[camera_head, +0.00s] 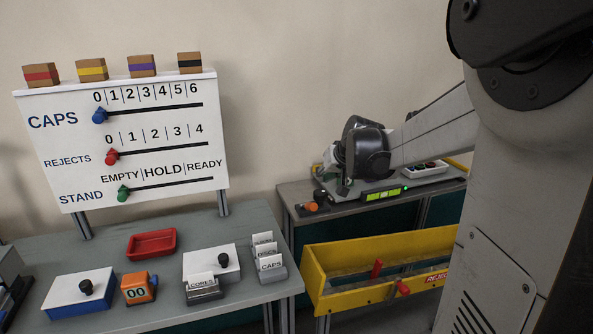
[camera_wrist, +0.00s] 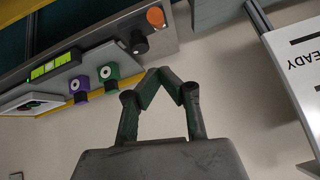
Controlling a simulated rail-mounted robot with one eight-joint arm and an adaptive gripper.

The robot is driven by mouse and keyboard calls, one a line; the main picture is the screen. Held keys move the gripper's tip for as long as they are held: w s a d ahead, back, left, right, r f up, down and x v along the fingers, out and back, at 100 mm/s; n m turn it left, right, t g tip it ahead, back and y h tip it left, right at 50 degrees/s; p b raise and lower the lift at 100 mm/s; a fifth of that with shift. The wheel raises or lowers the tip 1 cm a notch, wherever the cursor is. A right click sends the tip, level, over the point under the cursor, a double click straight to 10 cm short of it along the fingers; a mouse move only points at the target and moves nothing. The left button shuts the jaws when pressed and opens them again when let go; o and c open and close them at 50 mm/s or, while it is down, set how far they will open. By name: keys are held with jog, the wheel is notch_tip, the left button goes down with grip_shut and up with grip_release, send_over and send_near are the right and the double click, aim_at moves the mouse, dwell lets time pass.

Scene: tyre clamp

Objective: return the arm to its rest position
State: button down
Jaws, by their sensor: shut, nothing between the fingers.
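My gripper (camera_wrist: 168,74) shows in the wrist view with its two fingertips together and nothing between them. In the head view my grey arm reaches in from the right, and its dark wrist (camera_head: 366,152) is in front of the wall and the far grey bench (camera_head: 300,196). The fingers are small and partly hidden there. The wrist view shows the bench's clamp station tilted, nearly upside down, to the left of my fingers, with open air around the fingertips.
The bench carries a green level (camera_head: 383,195) and an orange knob (camera_head: 311,206). A yellow rejects bin (camera_head: 330,300) stands below. At left, a slider board (camera_head: 130,140) rises behind a table with a red tray (camera_head: 151,244), an orange counter (camera_head: 138,288) and card boxes (camera_head: 204,290).

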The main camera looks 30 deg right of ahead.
jog(key=s+a+r+n, duration=0.1)
jog(key=s+a, duration=0.4)
jog(key=a, duration=0.4)
jog(key=s+a+r+n, duration=0.15)
jog(key=s+a, duration=0.35)
jog(key=a, duration=0.5)
jog(key=s+a+f+n+g+y, duration=0.1)
jog(key=s+a+f, duration=0.3)
jog(key=s+a, duration=0.7)
jog(key=s+n, duration=0.1)
jog(key=s, duration=0.3)
